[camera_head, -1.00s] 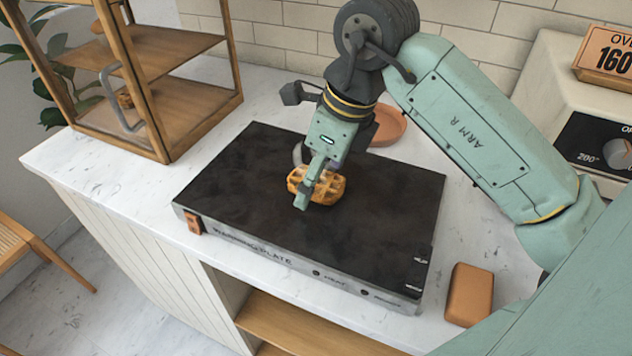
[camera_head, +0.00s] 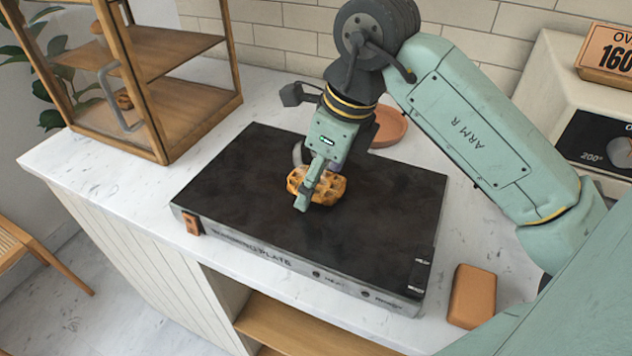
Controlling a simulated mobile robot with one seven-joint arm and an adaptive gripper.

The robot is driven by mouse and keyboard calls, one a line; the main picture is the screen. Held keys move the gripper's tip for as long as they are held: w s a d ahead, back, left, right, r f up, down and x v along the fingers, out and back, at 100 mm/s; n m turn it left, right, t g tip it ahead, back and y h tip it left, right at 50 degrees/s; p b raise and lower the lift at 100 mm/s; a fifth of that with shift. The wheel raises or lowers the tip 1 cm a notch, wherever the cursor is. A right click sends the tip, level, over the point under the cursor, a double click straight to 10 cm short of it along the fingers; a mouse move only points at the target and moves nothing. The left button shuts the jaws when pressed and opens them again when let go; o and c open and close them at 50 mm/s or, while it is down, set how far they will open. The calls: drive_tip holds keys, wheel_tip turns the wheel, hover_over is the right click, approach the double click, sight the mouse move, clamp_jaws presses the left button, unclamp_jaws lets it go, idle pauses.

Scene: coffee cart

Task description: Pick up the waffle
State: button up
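The waffle (camera_head: 328,190) is golden brown with a grid pattern and is on or just above the black top of the warming plate (camera_head: 240,180), near its middle. My gripper (camera_head: 304,192) points down at the waffle, with one finger in front of it and covering part of it. The other finger is mostly hidden behind the waffle and the near finger. The gap between the fingers and any contact with the waffle cannot be made out.
A wooden display case (camera_head: 160,100) stands at the back left. A round terracotta dish (camera_head: 390,127) sits behind the plate. An orange-brown block (camera_head: 471,296) lies to the right of the plate. An oven (camera_head: 570,100) stands at the far right. White counter is free left of the plate.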

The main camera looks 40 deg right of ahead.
drive_tip(key=shift+s+f, duration=0.1)
drive_tip(key=c, duration=1.2)
drive_tip(key=shift+o, duration=0.2)
drive_tip(key=shift+a, duration=0.1)
